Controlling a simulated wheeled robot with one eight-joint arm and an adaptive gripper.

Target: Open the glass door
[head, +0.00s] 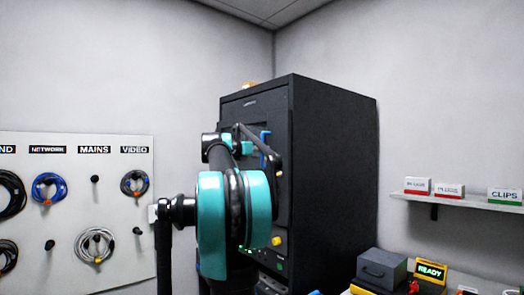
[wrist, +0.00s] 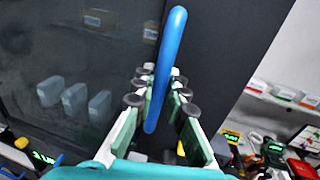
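The glass door (wrist: 60,60) is a dark pane on the front of a black cabinet (head: 335,165). It fills the left of the wrist view and looks closed. In the head view my arm hides most of it. A blue bar handle (wrist: 170,45) stands upright near the right side of the door; its upper part also shows in the head view (head: 265,137). My gripper (wrist: 162,82) is at the handle, its fingers apart on either side of the bar. A gap shows beside the bar, and I cannot tell whether either pad touches it.
A pegboard (head: 70,215) with coiled cables hangs at left. A wall shelf (head: 460,203) with small boxes is at right. Below it stand a grey box (head: 382,268) and a lit READY sign (head: 431,271). A yellow knob (head: 277,241) is low on the cabinet front.

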